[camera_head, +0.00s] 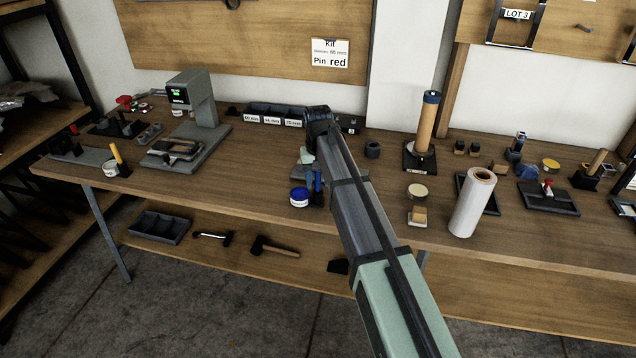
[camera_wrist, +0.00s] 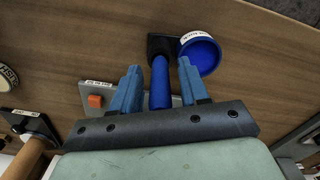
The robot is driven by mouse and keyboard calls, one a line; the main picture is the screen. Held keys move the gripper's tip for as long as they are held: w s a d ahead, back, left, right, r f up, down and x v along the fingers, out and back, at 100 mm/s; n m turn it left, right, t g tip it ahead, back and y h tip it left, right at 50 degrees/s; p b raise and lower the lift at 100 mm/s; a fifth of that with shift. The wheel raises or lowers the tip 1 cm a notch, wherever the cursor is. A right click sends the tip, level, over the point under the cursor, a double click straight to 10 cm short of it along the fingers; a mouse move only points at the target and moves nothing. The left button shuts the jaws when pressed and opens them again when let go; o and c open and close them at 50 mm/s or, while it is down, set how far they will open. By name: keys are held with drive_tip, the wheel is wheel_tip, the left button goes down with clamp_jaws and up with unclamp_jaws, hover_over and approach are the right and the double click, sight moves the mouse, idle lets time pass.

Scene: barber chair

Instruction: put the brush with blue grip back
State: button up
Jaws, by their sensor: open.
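The brush with blue grip (camera_wrist: 160,88) shows in the wrist view, its grip between my gripper's two blue fingers. Its far end meets a small black block or holder (camera_wrist: 158,46); I cannot tell whether it is seated in it. My gripper (camera_wrist: 158,68) is open around the grip, with a visible gap on either side. In the head view my gripper is over the middle of the bench and partly hidden by my arm. A blue pot with a white label (camera_wrist: 199,54) stands right beside the black block; it also shows in the head view (camera_head: 299,197).
A grey plate with an orange block (camera_wrist: 96,101) lies left of the grip in the wrist view. On the wooden bench (camera_head: 250,180), a grey press (camera_head: 198,98) stands left, and a white roll (camera_head: 472,203) and a tall brown cylinder (camera_head: 426,125) stand right.

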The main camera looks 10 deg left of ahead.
wheel_tip(320, 180, up, 11)
drive_tip(key=shift+f, duration=0.1)
idle(0.3)
